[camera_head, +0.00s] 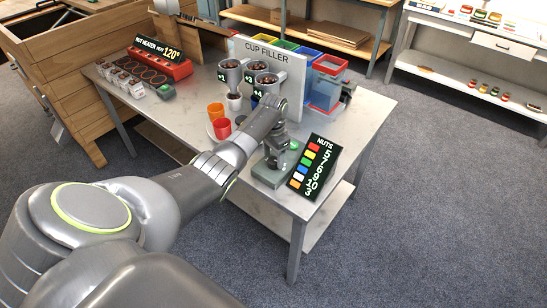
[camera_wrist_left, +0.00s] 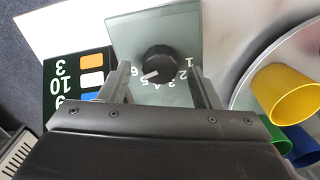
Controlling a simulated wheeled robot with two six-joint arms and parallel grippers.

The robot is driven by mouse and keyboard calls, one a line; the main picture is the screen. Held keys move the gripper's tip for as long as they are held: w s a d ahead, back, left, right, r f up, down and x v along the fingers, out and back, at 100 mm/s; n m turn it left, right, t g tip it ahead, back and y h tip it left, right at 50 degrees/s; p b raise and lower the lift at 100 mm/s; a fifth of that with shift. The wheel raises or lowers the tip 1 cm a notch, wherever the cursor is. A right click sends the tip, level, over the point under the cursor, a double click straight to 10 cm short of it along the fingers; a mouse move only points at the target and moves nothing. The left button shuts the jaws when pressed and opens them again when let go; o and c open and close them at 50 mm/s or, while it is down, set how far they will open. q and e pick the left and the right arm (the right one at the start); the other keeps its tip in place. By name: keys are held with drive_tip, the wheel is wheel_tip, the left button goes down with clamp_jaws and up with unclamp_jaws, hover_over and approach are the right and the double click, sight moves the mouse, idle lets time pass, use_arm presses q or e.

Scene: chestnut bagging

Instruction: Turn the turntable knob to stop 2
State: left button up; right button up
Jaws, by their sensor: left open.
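The black round turntable knob (camera_wrist_left: 160,60) sits on a grey-green plate (camera_wrist_left: 190,28) in the left wrist view. Its white pointer mark faces down-left, near the number 5. Numbers 1 to 6 curve along its near side. My left gripper (camera_wrist_left: 162,88) is open, with one finger on each side of the knob; contact cannot be told. In the head view my left gripper (camera_head: 277,152) is over the plate's base (camera_head: 268,177) at the table's front right, and hides the knob. The turntable (camera_wrist_left: 245,80) shows as a pale disc rim with yellow, green and blue cups.
The NUTS board (camera_head: 314,167) stands close right of the plate. Orange (camera_head: 215,111) and red (camera_head: 222,128) cups stand behind my left forearm. The cup filler panel (camera_head: 270,62) and a red-framed bin (camera_head: 327,82) are behind. The nut heater (camera_head: 160,65) is at the back left.

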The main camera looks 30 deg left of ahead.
use_arm(q)
drive_tip(key=shift+f, duration=0.65)
drive_tip(key=shift+c, duration=0.5)
drive_tip(key=c, duration=0.9)
